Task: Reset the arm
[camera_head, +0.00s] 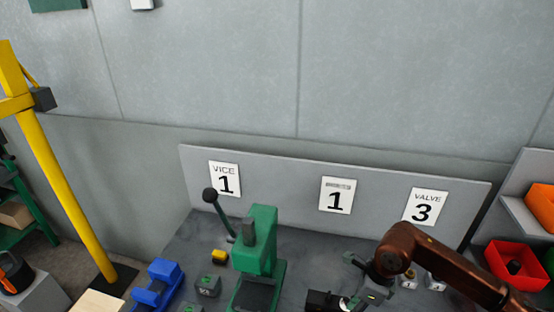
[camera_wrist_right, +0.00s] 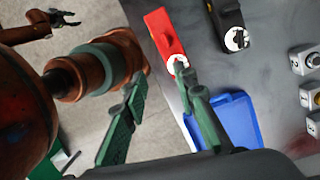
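My right arm comes in from the right in the head view, copper-brown, with its right gripper (camera_head: 352,280) over the right part of the grey bench (camera_head: 310,262). Nothing is held. My left gripper (camera_wrist_right: 66,18) shows small at the top left of the right wrist view, dark, with its fingers apart and nothing visible in them. It is out of the head view.
A green press (camera_head: 258,245) with a black-knobbed lever and a blue vice (camera_head: 158,284) stand on the bench. A red block (camera_wrist_right: 163,35), a black block (camera_wrist_right: 228,14) and a blue tray (camera_wrist_right: 236,118) lie near the right gripper. A red bin (camera_head: 515,264) is at right; a yellow post (camera_head: 62,170) at left.

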